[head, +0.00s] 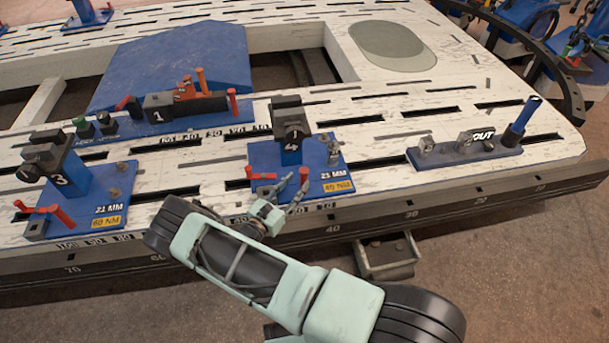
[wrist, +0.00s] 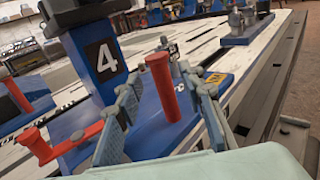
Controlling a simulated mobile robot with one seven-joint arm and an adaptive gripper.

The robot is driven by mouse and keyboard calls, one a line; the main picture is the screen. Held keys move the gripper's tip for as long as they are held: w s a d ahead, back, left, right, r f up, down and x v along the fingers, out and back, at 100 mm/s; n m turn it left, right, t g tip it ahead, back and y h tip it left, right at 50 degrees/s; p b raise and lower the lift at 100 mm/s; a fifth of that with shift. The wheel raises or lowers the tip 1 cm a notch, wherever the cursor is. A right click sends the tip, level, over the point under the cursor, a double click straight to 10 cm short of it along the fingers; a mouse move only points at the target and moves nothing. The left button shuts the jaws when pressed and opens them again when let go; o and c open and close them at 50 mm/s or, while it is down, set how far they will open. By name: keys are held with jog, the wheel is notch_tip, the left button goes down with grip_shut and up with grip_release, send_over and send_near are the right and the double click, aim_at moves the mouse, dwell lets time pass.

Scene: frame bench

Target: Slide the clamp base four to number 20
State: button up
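Clamp base four (head: 325,178) is a blue plate with a blue post and a dark clamp head, marked 4, on the white bench near its front edge. Its number 4 (wrist: 104,60) faces me in the wrist view. A red upright handle (wrist: 162,88) stands on the plate, with a second red lever (wrist: 62,146) to its left. My gripper (head: 291,187) is at the plate's front edge. In the wrist view its fingers (wrist: 166,116) are apart, with the red upright handle between them; contact is unclear. The scale number 20 is not clearly readable; my gripper and arm cover part of the scale.
Clamp base three (head: 90,195) stands to the left, and base one (head: 190,112) lies behind. A blue base marked OUT (head: 460,150) is to the right. Slots run along the bench. A dark numbered rail (head: 450,203) lines the front, with a metal bracket (head: 388,262) below it.

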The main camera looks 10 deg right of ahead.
aim_at(302, 177)
jog(key=x, duration=0.5)
jog(key=shift+w+d, duration=0.1)
grip_shut()
dwell(0.3)
